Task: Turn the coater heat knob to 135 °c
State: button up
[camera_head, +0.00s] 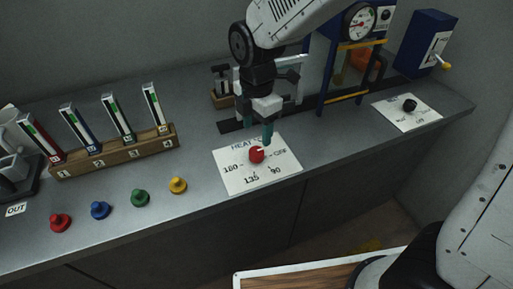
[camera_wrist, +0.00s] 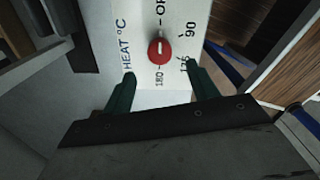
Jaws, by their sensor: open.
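The red heat knob (camera_head: 257,155) sits on a white dial card (camera_head: 231,180) on the grey counter. The card carries the words HEAT °C and marks for OFF, 90, 135 and 180. The knob's white pointer line appears to face OFF. In the wrist view the red knob (camera_wrist: 160,51) lies just beyond and between the two green fingertips. My gripper (camera_head: 266,142) points down above the card, just behind the knob. In the wrist view my gripper (camera_wrist: 160,70) is open, fingers spread wide with nothing between them.
A blue press frame with a gauge (camera_head: 359,22) stands behind right. A second card with a black knob (camera_head: 409,105) lies farther right, near a blue box (camera_head: 425,45). Left are a wooden rack (camera_head: 115,152) of colored gauges and several colored pegs, including a yellow one (camera_head: 178,185).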

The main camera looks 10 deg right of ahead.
aim_at(256, 151)
notch_tip(256, 151, down, 8)
jog(key=shift+r, duration=0.1)
dwell(0.4)
jog(key=c, duration=1)
